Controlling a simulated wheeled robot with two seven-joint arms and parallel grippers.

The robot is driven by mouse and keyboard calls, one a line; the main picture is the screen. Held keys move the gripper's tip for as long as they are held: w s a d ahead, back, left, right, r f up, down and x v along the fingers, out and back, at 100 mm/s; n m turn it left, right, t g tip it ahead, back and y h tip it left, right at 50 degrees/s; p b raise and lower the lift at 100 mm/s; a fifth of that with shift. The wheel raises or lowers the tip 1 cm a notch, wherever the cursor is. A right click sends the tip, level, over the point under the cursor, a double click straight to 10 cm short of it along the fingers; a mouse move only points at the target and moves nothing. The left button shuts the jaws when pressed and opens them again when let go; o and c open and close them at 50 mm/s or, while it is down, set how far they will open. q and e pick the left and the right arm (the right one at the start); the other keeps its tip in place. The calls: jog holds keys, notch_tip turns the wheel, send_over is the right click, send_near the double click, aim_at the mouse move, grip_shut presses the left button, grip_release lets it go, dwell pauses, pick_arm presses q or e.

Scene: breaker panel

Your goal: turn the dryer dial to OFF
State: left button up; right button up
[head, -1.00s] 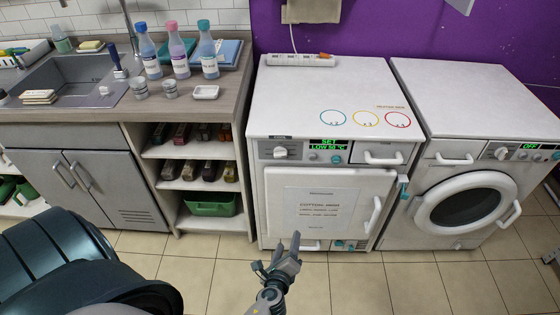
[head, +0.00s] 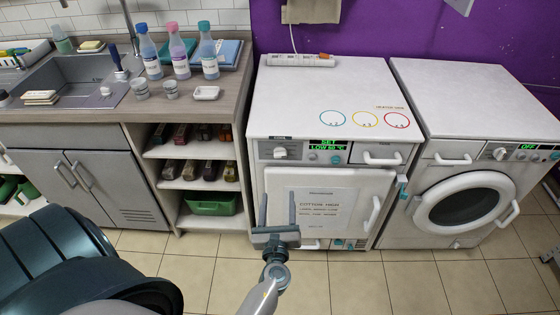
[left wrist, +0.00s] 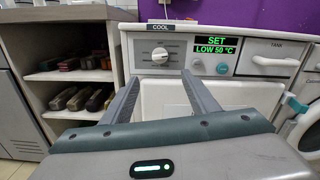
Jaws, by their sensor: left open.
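The dryer (head: 310,90) is the white machine in the middle of the head view, with a paper sheet on its door. Its white dial (head: 280,152) sits at the left of the control strip, below a COOL label; it also shows in the left wrist view (left wrist: 160,54). The green display (head: 328,146) reads SET, LOW 50 °C. My left gripper (head: 277,210) is open and empty in front of the dryer door, below the dial. In the left wrist view its fingers (left wrist: 158,92) point toward the panel, apart from the dial. My right gripper is not in view.
A washer (head: 470,190) with a round door and OFF display stands at the right. A turquoise button (head: 336,160) and tank drawer (head: 383,157) are right of the dial. Open shelves (head: 195,180) and a sink counter are at the left. The tiled floor in front is clear.

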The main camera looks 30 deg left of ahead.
pick_arm(q)
jog(key=p, duration=0.2)
send_near(280, 157)
jog(key=x, duration=0.7)
jog(key=shift+w+a, duration=0.25)
jog(key=shift+w, duration=0.2)
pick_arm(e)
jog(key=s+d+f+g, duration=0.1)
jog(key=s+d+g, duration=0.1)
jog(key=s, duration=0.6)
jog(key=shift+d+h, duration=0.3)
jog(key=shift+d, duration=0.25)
pick_arm(q)
jog(key=c, duration=1)
jog(key=shift+c, duration=0.2)
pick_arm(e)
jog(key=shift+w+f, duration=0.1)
